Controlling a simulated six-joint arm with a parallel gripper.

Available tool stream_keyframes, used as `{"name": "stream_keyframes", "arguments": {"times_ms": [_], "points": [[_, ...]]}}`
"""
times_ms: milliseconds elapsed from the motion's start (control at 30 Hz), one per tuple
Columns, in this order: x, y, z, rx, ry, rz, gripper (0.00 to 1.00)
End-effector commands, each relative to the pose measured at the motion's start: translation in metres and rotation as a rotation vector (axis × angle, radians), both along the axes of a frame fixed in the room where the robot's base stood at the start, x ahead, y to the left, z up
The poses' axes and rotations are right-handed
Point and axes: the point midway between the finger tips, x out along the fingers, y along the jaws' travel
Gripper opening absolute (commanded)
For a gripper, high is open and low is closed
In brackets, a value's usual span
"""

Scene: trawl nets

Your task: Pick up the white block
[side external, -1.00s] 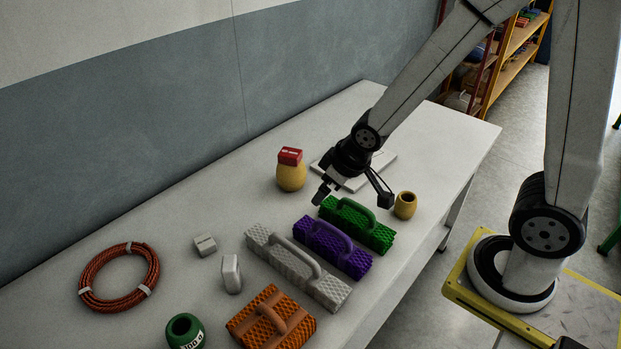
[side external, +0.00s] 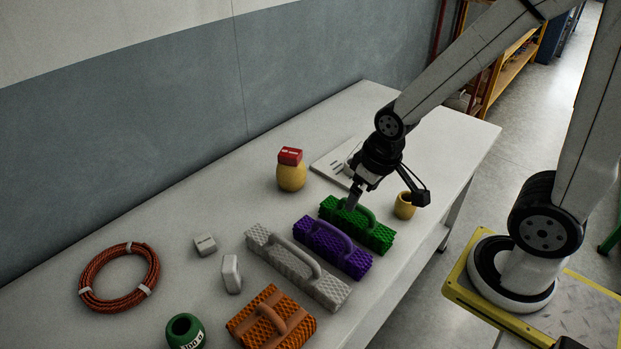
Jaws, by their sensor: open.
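The white block (side external: 298,268) is a long, textured block with an arched handle, lying on the table between the purple and orange blocks. My gripper (side external: 353,200) is open and points down above or just behind the green block (side external: 357,225), apart from the white block and to its upper right. I cannot tell whether the fingers touch the green block's handle. The purple block (side external: 333,247) lies between the green and white ones. The orange block (side external: 271,318) lies at the front.
Two small pale pieces, one lying (side external: 205,245) and one upright (side external: 231,274), sit left of the white block. A rope coil (side external: 151,268), green pot (side external: 185,331), yellow float with red top (side external: 291,176), small yellow pot (side external: 404,206) and white board (side external: 325,166) share the table.

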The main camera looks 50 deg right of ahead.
Motion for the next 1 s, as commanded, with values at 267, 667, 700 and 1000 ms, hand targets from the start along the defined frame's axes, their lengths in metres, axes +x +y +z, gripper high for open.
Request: {"name": "stream_keyframes", "arguments": {"times_ms": [267,667,700,1000], "points": [[0.000,0.000,0.000,0.000,0.000,0.000,1.00],[0.003,0.000,0.000,0.005,0.003,-0.010,1.00],[0.004,0.001,-0.001,0.010,0.006,-0.019,1.00],[0.037,0.009,-0.010,0.099,0.079,-0.193,1.00]]}}
